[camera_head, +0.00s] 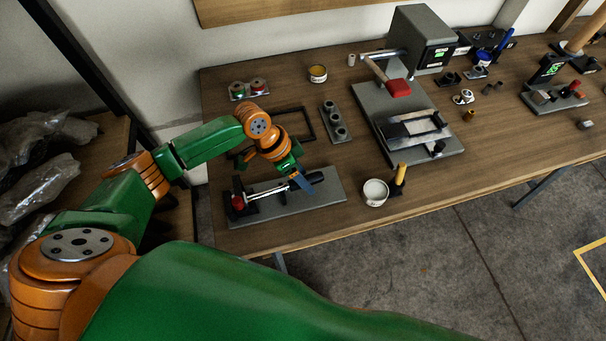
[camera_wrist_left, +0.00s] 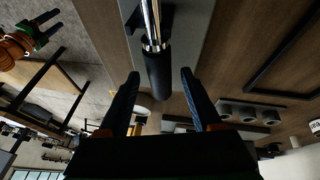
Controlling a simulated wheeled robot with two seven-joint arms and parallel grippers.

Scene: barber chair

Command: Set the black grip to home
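The black grip (camera_head: 315,177) is a dark cylinder on the end of a chrome rod, which lies along a grey base plate (camera_head: 280,205) near the table's front left. In the left wrist view, the black grip (camera_wrist_left: 158,75) points towards my gripper. My left gripper (camera_head: 300,180) is at the grip, partly covering the rod in the head view. Its two dark fingers (camera_wrist_left: 159,78) are spread, one to each side of the grip, with gaps showing. My right gripper (camera_wrist_left: 47,26) shows small at the wrist view's upper left, its dark fingers apart and empty.
A red knob (camera_head: 238,202) is at the rod's left end. A black frame (camera_head: 308,124) and a grey block with several cups (camera_head: 335,122) lie behind. A white tub (camera_head: 375,192) and a yellow-handled tool (camera_head: 399,178) stand to the right, near the front edge.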

